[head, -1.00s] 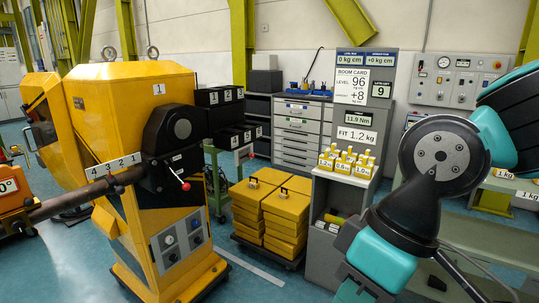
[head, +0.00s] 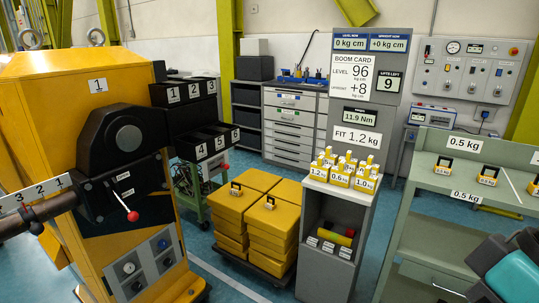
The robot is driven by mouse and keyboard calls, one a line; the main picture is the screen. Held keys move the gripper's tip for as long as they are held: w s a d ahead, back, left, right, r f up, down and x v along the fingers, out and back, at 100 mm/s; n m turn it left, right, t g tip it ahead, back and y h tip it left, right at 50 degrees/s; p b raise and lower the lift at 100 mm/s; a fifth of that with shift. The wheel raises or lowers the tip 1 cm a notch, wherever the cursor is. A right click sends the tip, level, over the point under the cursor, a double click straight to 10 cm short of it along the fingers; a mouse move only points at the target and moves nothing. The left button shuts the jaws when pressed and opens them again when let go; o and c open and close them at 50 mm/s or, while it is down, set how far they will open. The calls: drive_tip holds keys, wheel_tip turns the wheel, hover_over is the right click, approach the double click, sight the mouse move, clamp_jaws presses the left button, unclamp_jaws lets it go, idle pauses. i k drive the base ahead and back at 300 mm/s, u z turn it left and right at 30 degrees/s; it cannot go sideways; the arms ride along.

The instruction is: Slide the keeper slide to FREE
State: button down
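The yellow gate machine (head: 55,105) marked 1 stands at the left in the head view. A black housing (head: 125,140) with a round grey hub is on its side. A lever with a red knob (head: 133,216) hangs below two small white labels (head: 122,176) on the housing. The labels are too small to read, and I cannot tell which part is the keeper slide or where it is set. A dark boom (head: 35,215) runs left from the housing below a numbered white strip (head: 35,193). Part of my arm shows at the bottom right, well away from the housing; my gripper is out of view.
Yellow weight stacks (head: 272,222) stand on a low dolly at the middle. A grey stand (head: 338,205) holds small yellow weights and the boom card panel. A green bench (head: 455,185) fills the right.

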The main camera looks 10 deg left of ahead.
sight(227, 167)
drive_tip(key=i, duration=0.7)
drive_tip(key=u, duration=0.65)
drive_tip(key=i, duration=0.55)
drive_tip(key=u, duration=0.45)
